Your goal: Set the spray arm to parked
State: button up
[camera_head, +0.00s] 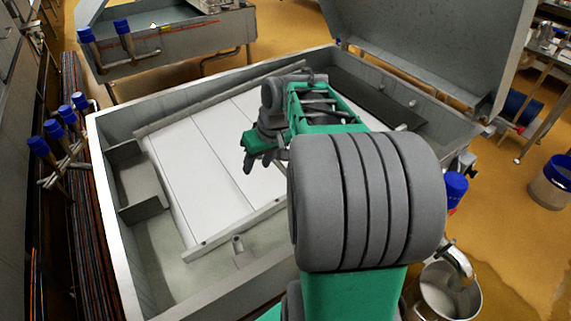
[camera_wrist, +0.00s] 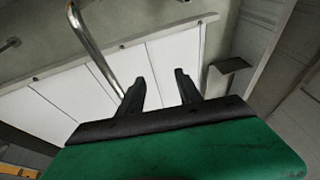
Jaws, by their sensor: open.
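A bent metal tube (camera_wrist: 92,48), which looks like the spray arm, runs from the top left down toward the left finger in the wrist view. Its lower end is hidden behind that finger, and I cannot tell whether they touch. I cannot make the tube out in the head view, where my arm covers much of the vat. My gripper (camera_wrist: 158,88) is open, with nothing visible between its fingers. In the head view my gripper (camera_head: 264,158) hangs over the white panels (camera_head: 205,160) inside the grey vat (camera_head: 118,262).
The vat has a raised lid (camera_head: 435,40) at the right and a small side box (camera_head: 140,190) at the left inside wall. Blue-capped valves (camera_head: 65,125) stand left of the vat. A metal bucket (camera_head: 447,300) is at the lower right. Floor (camera_head: 505,220) is open at the right.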

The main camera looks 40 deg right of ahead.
send_near(282, 166)
jog(key=f, duration=0.2)
jog(key=shift+m+t, duration=0.3)
jog(key=shift+t, duration=0.1)
jog(key=x, duration=0.7)
jog(key=shift+r, duration=0.1)
grip_shut()
dwell(0.3)
